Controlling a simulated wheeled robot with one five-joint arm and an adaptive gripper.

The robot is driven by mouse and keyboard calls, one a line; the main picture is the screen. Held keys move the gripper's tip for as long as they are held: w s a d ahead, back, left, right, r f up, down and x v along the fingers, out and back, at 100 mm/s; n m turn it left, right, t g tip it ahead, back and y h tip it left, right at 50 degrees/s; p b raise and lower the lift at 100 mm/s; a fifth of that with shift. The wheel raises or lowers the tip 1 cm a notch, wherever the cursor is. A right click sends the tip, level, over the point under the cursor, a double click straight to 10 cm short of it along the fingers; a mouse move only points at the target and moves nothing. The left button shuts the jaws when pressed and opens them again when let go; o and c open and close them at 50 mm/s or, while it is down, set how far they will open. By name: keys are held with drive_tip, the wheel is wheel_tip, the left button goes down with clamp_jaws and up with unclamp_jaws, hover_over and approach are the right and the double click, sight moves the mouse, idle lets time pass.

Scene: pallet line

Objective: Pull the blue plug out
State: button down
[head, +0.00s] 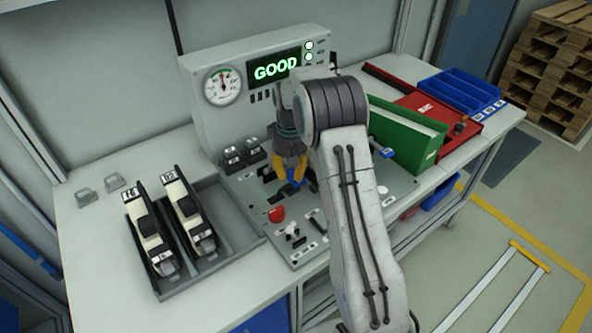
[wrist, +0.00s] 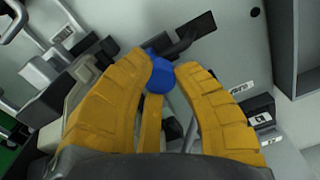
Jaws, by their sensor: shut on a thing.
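The blue plug (wrist: 157,78) shows between the tips of my yellow fingers in the wrist view. It also shows below the fingers in the head view (head: 296,182). My gripper (wrist: 168,70) is shut on it. In the head view my gripper (head: 289,172) points down over the grey test panel (head: 250,198), in front of the display box. The plug's lower end and its socket are hidden, so I cannot tell whether it is seated.
The display box (head: 192,88) reads GOOD beside a round gauge (head: 222,86). A red mushroom button (head: 276,214) and small switches are near my gripper. Left is a tray (head: 225,218) with two labelled devices. Right are a green box (head: 403,140), a red tray (head: 382,78) and blue bins (head: 462,92).

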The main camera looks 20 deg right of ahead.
sight(289, 171)
drive_tip(key=shift+w+a, duration=0.1)
drive_tip(key=shift+a, duration=0.05)
drive_tip(key=c, duration=1.2)
unclamp_jaws()
drive_tip(key=shift+w+a+f, duration=0.1)
drive_tip(key=shift+o, duration=1.3)
wheel_tip(289, 171, up, 12)
